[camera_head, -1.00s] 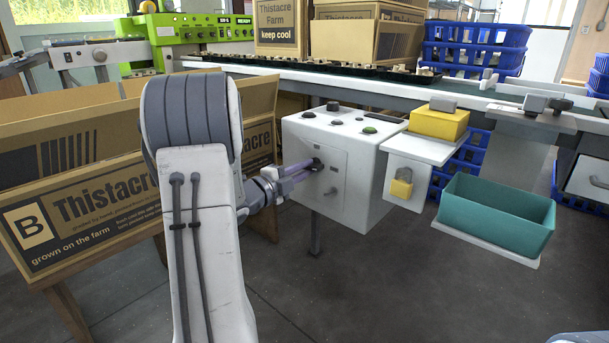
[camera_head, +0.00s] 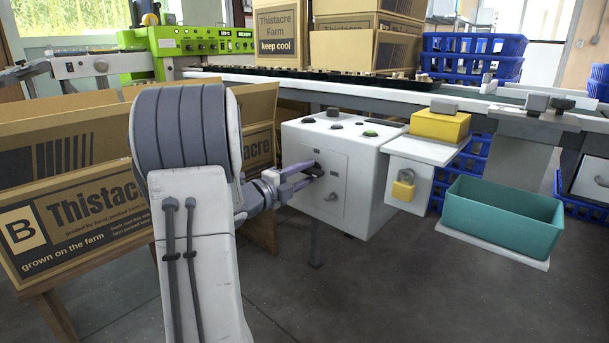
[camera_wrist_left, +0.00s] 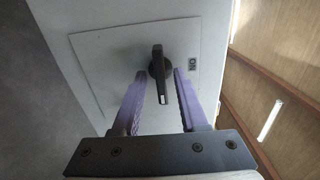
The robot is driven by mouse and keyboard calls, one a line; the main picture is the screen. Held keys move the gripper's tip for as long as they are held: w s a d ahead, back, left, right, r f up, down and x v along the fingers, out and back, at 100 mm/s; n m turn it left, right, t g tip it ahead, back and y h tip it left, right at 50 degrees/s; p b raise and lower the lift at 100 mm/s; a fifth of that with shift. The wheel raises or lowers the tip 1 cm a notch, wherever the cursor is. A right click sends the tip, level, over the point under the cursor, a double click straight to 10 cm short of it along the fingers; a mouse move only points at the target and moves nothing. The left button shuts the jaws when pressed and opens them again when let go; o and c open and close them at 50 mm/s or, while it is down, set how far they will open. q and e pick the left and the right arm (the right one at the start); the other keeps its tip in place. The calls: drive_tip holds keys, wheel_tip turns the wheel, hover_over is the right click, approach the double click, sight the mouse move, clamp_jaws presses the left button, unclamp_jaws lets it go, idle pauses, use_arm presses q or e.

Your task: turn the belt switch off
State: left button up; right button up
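The belt switch (camera_wrist_left: 158,72) is a black lever knob on a square panel on the front of the white control box (camera_head: 345,214). In the left wrist view an "ON" label (camera_wrist_left: 194,72) is beside it, to the right. The knob lies roughly upright in that picture, its white-marked end toward my gripper. My left gripper (camera_wrist_left: 164,78) is open, with one purple finger on each side of the knob and gaps showing. The head view shows the same gripper (camera_head: 304,178) at the panel, partly covering the switch. My right gripper is not in view.
A key-like fitting (camera_head: 332,194) is below the switch. Cardboard boxes (camera_head: 90,215) stand close left. The conveyor (camera_head: 300,82) runs behind.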

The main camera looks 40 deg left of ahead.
use_arm(q)
drive_tip(key=s, duration=0.7)
drive_tip(key=shift+a+b, duration=0.3)
drive_tip(key=shift+b, duration=0.1)
idle(0.3)
